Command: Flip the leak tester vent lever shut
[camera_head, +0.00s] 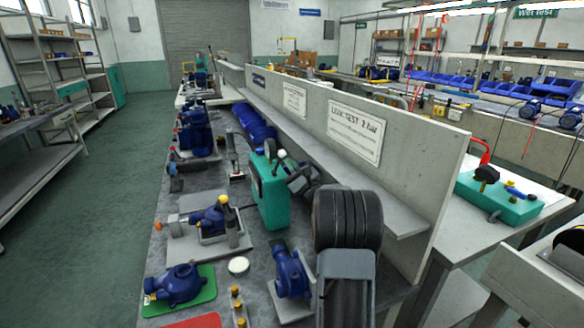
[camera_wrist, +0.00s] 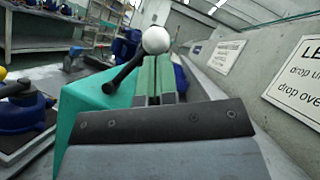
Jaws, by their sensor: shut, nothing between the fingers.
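The leak tester is a teal box (camera_head: 270,203) on the grey bench, below the low wall; it also shows in the wrist view (camera_wrist: 92,108). Its vent lever is a black bar (camera_wrist: 124,75) with a white ball knob (camera_wrist: 156,40), slanting up to the right in the wrist view. The knob also shows in the head view (camera_head: 281,154). My gripper (camera_wrist: 155,62) has its green fingers closed together and empty. The fingertips are right at the knob, just below it in the wrist view. I cannot tell whether they touch it.
A low wall (camera_head: 410,165) with a "LEAK TEST 2 bar" sign (camera_head: 355,133) runs close to the right of my arm. Blue pumps stand on the bench, one on a green mat (camera_head: 207,283) and one in a fixture (camera_head: 208,217). The floor to the left is clear.

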